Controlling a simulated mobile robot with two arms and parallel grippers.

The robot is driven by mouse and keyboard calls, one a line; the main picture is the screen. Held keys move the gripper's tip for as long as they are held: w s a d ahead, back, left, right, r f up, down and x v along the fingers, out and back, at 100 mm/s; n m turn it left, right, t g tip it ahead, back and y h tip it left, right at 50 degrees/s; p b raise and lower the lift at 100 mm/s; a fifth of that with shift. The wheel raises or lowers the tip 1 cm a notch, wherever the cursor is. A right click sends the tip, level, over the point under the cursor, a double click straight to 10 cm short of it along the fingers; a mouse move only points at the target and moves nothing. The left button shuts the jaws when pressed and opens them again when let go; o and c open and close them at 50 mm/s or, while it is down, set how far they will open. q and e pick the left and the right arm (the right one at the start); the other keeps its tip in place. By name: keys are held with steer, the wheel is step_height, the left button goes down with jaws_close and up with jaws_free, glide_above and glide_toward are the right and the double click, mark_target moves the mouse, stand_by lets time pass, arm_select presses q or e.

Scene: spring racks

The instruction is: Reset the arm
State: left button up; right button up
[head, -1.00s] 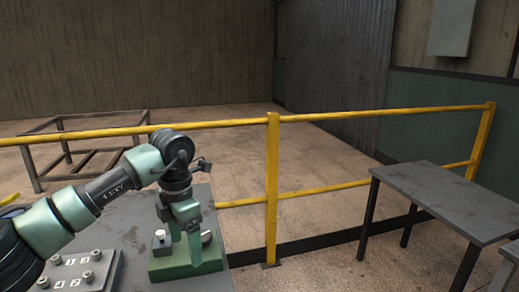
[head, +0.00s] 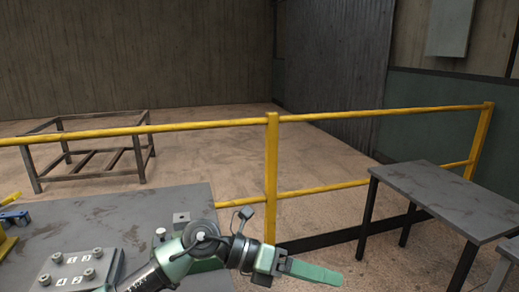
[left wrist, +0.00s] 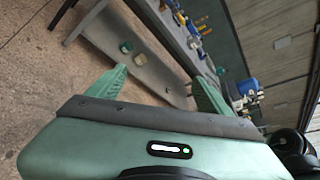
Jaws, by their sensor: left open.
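My left arm comes in from the bottom of the head view. Its green left gripper (head: 318,274) points right, past the right edge of the near grey table. In the left wrist view the gripper (left wrist: 157,90) shows two green fingers spread apart with nothing between them. My right gripper is in neither view.
Another grey table (head: 450,200) stands at the right. An empty metal frame (head: 90,165) stands beyond the railing.

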arm_select(q)
step_height(320, 180, up, 9)
steer(key=w+a+n+t+h, duration=0.2)
steer(key=n+t+h, duration=0.5)
steer(key=n+t, duration=0.4)
steer(key=w+a+f+n+t+y, duration=0.2)
steer(key=w+a+n+t+y, duration=0.2)
steer(key=a+n+t+y, duration=0.7)
steer(key=s+a+f+n+g+y, duration=0.25)
steer(key=a+f+n+y, duration=0.3)
steer(key=f+n, duration=0.4)
steer(key=s+a+f+n+g+y, duration=0.2)
steer(key=a+f+n+g+y, duration=0.15)
steer(key=a+f+n, duration=0.55)
steer(key=s+a+f+n+g+y, duration=0.15)
steer(key=s+f+g, duration=0.35)
steer(key=s+f, duration=0.5)
steer(key=s+a+f+n+g, duration=0.2)
steer(key=s+f+g, duration=0.45)
steer(key=s, duration=0.85)
step_height(320, 180, down, 27)
steer(key=s, duration=0.2)
steer(key=s+a+f+g, duration=0.2)
steer(key=s+a+f, duration=0.1)
steer(key=s+f, duration=1.2)
steer(key=shift+s+a+m+p, duration=0.15)
steer(key=shift+s+m+p, duration=0.2)
steer(key=shift+s, duration=0.25)
